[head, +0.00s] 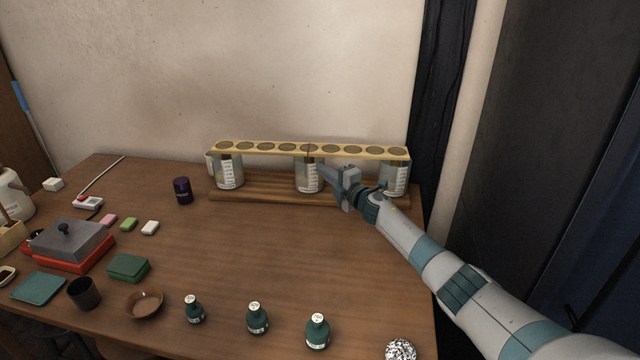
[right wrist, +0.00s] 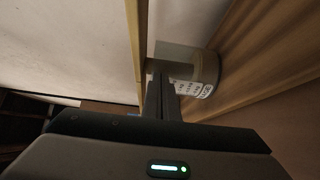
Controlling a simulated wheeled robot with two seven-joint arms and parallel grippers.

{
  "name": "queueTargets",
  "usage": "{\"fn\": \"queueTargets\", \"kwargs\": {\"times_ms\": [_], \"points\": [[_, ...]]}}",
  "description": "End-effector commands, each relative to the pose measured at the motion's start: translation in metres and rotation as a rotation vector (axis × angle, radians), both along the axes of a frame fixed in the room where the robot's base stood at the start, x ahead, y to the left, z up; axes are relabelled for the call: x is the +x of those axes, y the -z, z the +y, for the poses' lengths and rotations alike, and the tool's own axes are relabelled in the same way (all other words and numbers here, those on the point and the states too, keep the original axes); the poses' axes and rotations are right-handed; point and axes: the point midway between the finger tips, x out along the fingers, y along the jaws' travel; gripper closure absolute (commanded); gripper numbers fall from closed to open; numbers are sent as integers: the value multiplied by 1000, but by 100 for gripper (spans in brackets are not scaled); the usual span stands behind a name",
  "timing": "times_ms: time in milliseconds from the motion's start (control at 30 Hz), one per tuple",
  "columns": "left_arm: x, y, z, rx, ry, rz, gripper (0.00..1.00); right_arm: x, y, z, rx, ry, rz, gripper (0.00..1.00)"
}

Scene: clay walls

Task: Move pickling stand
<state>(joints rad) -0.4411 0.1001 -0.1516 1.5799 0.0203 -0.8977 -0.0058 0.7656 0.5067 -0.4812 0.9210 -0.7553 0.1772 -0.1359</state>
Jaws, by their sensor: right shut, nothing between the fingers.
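The pickling stand (head: 266,186) is at the back right of the table, near the wall. It has a slatted brown wooden base and a long yellow top board (head: 356,153) with a row of round dark spots. Three clear beakers with printed scales stand on the base under the board: left (head: 229,178), middle (head: 307,181) and right (head: 395,181). My right gripper (head: 322,170) is shut and empty, in front of the stand beside the middle beaker. The right wrist view shows its closed fingers (right wrist: 161,82) in front of a beaker (right wrist: 207,72); contact cannot be told. My left gripper is out of view.
A purple jar (head: 182,191) stands left of the stand. Several green bottles, including one (head: 257,319), line the front. A red-and-grey box (head: 68,246), a dark cup (head: 84,294) and a brown bowl (head: 145,304) are at left. The table's middle (head: 260,250) is clear.

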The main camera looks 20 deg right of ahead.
Motion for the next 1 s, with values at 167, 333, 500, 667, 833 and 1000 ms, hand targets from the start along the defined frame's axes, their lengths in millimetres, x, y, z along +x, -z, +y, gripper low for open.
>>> {"fn": "queueTargets", "kwargs": {"times_ms": [167,333,500,667,833,1000], "points": [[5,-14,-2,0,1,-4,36,6,2,-1,1,-5,1,100],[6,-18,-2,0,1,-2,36,7,0,-1,2,-6,0,100],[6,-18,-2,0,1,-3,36,7,0,0,2,-8,-1,100],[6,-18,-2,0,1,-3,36,7,0,1,2,-10,-1,100],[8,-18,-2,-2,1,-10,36,4,1,-2,2,-11,0,100],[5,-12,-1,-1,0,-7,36,-2,2,-9,2,-12,2,100]]}}
